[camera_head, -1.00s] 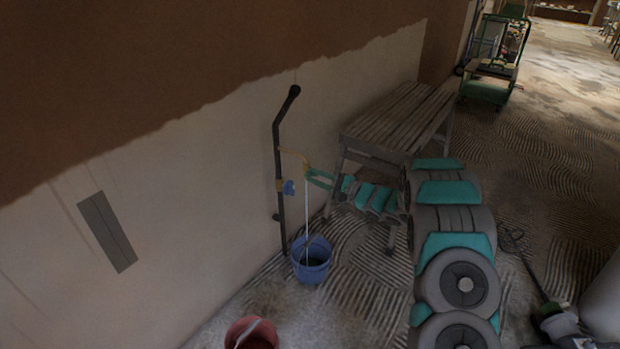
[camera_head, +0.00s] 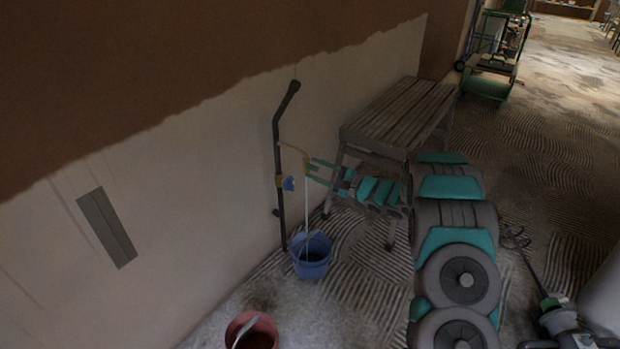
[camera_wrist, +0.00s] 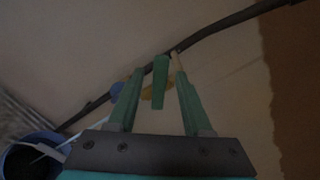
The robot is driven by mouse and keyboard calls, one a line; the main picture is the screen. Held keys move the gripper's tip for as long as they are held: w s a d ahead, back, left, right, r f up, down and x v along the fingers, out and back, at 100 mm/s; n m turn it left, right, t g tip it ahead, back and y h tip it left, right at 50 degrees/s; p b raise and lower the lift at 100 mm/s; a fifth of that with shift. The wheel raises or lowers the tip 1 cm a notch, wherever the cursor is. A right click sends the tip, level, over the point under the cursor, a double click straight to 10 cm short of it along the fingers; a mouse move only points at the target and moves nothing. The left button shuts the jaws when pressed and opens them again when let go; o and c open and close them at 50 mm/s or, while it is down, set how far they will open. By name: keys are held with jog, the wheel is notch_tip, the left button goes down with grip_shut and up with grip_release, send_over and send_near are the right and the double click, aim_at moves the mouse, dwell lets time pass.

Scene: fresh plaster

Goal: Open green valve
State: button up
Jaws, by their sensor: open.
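The green valve handle (camera_wrist: 160,82) shows in the wrist view as a short green bar between my two fingers, in front of a yellow fitting (camera_wrist: 150,94). My gripper (camera_wrist: 158,72) is open, with one finger on each side of the bar and visible gaps. In the head view my gripper (camera_head: 309,169) is at the yellow spout (camera_head: 294,149) on the dark wall pipe (camera_head: 278,160). The green handle is hard to tell from my green fingers there. A blue handle (camera_head: 289,184) sits lower on the pipe.
A blue bucket (camera_head: 312,267) stands below the spout, with a thin white line running down to it. A red bucket (camera_head: 240,325) is nearer. A wooden bench (camera_head: 400,112) stands behind my arm. A green cart (camera_head: 490,88) is far back.

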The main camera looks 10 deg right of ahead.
jog(key=v, duration=1.1)
jog(key=shift+s+d, duration=0.2)
jog(key=shift+s, duration=0.1)
